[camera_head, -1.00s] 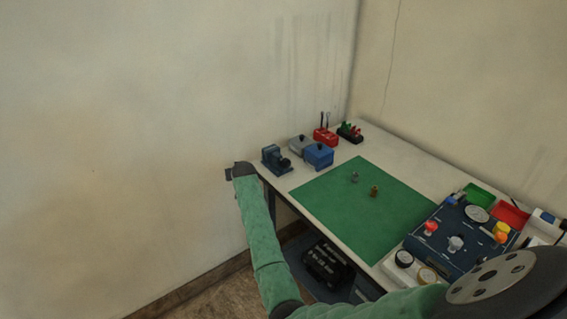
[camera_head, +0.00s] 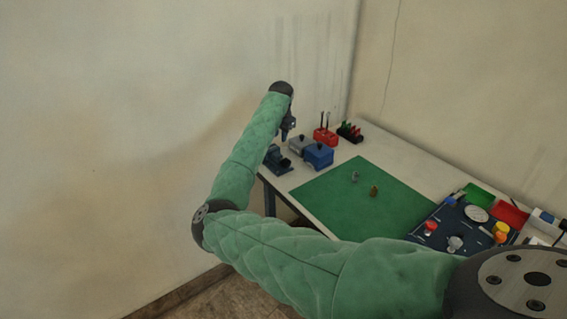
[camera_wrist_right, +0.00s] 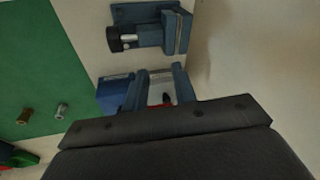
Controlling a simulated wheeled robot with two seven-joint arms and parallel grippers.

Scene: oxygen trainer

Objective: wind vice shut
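The small blue vice (camera_head: 275,161) stands at the table's far left corner in the head view. In the right wrist view the vice (camera_wrist_right: 150,14) is at the top, with a dark round knob (camera_wrist_right: 115,39) on a short metal screw at its left end. My right gripper (camera_head: 287,136) hangs above the table beside the vice, pointing down. In the right wrist view its two fingers (camera_wrist_right: 160,82) are apart, with nothing held between them, and the vice lies beyond them. Whether the vice's jaws touch is too small to tell. My left gripper is out of view.
A red holder (camera_head: 325,136) and a dark rack (camera_head: 349,132) are behind. The green mat (camera_head: 340,200) carries two small fittings. The wall is close on the left.

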